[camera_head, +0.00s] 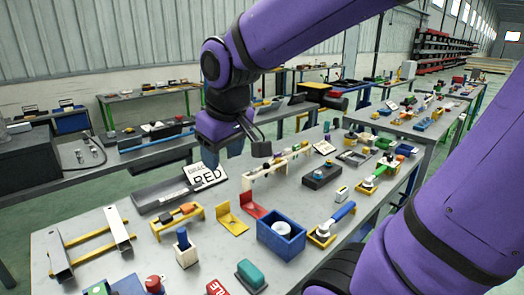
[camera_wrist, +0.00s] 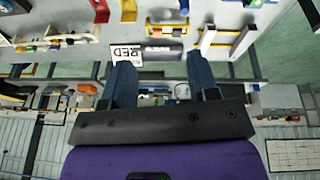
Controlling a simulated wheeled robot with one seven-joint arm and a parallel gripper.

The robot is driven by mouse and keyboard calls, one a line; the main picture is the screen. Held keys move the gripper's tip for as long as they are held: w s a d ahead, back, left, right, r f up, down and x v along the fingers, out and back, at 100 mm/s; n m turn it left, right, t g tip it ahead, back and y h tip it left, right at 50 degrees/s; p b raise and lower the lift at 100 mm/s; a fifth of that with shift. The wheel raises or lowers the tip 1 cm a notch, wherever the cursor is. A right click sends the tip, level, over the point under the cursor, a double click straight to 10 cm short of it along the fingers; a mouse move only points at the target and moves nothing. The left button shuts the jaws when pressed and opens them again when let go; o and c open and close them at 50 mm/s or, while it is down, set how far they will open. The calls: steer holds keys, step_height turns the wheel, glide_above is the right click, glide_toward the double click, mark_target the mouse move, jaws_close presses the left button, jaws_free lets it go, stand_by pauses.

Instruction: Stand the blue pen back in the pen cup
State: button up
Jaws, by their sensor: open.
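My gripper (camera_head: 248,148) is raised above the far side of the near table, behind the white "RED" sign. In the wrist view its two blue-grey fingers (camera_wrist: 161,82) are wide apart with nothing between them. I cannot pick out the blue pen or the pen cup with certainty. A small white block-like holder (camera_head: 187,256) with a dark blue piece upright in its top stands at the front left of the table. A blue-handled tool (camera_head: 342,212) rests tilted on a yellow stand at the right. The wrist view shows neither clearly.
The "RED" sign (camera_head: 206,177) stands by a long dark tray (camera_head: 160,194). A blue box (camera_head: 281,239) holds a white round thing. Yellow and red brackets, a yellow rack (camera_head: 178,219) and metal rails (camera_head: 90,243) crowd the near table. More loaded tables stand behind.

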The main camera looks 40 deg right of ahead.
steer(key=s+d+r+m+t, duration=0.1)
steer(key=s+r, duration=0.2)
steer(key=s, duration=0.6)
steer(key=shift+s+d+m+t+y, duration=0.25)
steer(key=shift+s+m+t+y, duration=0.05)
steer(key=shift+s, duration=0.05)
stand_by(1.6)
